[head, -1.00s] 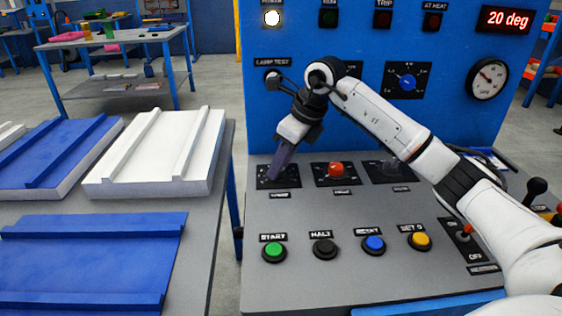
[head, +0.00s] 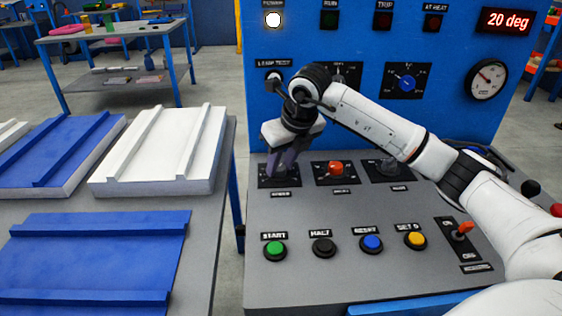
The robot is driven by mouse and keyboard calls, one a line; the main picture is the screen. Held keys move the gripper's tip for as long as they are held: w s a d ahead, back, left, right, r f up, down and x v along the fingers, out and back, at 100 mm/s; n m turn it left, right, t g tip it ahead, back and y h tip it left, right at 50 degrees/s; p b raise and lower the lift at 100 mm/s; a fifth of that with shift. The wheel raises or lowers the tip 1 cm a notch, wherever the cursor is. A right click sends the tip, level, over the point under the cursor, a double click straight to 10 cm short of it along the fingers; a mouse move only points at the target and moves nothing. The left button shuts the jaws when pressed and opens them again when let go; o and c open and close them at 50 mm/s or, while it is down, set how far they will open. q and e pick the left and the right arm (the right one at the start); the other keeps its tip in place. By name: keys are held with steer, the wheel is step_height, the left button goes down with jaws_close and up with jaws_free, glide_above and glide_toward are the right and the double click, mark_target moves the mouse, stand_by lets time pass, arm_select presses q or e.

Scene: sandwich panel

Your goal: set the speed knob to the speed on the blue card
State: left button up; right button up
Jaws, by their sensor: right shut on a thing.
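My right gripper (head: 284,163) reaches down to the leftmost of three knobs on the sloped console. Its fingers are shut on that knob, which I take as the speed knob; the label below is too blurred to read surely. The fingers hide most of the knob and its pointer. Part of its black dial plate (head: 264,182) shows. A red knob (head: 336,169) stands right of it, and a dark knob (head: 388,168) further right, partly behind my arm. I cannot make out a blue card. My left gripper is not in view.
Green (head: 275,250), black (head: 323,246), blue (head: 371,243) and yellow (head: 415,239) buttons line the console front. An orange-red lever (head: 463,230) stands at right. The blue back panel holds lamps, dials and a red display (head: 506,20) reading 20 deg. White and blue panels lie on the left table.

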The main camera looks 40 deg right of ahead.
steer(key=o, duration=1)
steer(key=shift+o, duration=0.2)
steer(key=p+v, duration=0.1)
steer(key=v, duration=0.9)
steer(key=shift+r, duration=0.15)
steer(key=shift+s, duration=0.2)
